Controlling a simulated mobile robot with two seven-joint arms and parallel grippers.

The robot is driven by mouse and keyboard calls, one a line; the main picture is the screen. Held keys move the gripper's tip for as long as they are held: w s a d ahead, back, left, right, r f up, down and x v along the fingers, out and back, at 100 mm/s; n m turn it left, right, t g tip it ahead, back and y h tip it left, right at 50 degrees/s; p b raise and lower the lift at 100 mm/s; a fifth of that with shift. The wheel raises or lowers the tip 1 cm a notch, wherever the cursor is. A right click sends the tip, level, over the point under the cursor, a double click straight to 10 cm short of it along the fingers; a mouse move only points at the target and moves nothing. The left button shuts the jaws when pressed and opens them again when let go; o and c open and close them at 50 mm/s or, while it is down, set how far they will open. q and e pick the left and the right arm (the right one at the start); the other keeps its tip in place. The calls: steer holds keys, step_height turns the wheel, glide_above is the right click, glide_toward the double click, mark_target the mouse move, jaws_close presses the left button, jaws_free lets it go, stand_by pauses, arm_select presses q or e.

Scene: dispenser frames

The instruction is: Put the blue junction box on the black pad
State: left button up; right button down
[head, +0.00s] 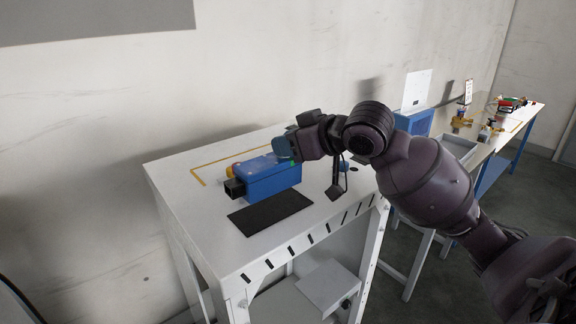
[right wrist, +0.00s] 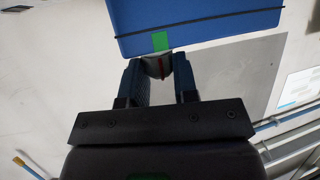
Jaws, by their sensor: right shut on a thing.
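The blue junction box (head: 272,181) is at the middle of the white table in the head view, with a black block-like part at its left end. The black pad (head: 270,211) lies flat just in front of it; I cannot tell whether the box touches the table or hangs above it. My right gripper (head: 288,148) is at the box's upper right end. In the right wrist view, my right gripper (right wrist: 160,80) is shut on a small pale part beside the green mark of the blue box (right wrist: 200,20). My left gripper is not in view.
The white table (head: 215,237) has yellow tape lines at the back. An orange and yellow object (head: 232,170) sits behind the box. A blue crate-like thing (head: 414,123) and a grey tray (head: 458,148) stand further right. The table's front left is clear.

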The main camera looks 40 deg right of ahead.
mark_target(296, 165)
steer(key=shift+f, duration=2.55)
steer(key=c, duration=0.9)
jaws_free()
steer(key=shift+f, duration=0.1)
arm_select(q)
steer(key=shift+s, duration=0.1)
arm_select(e)
steer(key=shift+s+d+r, duration=0.15)
steer(key=shift+s+r, duration=0.1)
steer(key=shift+s, duration=0.05)
arm_select(q)
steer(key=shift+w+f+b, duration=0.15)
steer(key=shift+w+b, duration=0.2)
steer(key=shift+b, duration=0.2)
arm_select(e)
steer(key=v, duration=1.1)
steer(key=shift+s+r, duration=0.1)
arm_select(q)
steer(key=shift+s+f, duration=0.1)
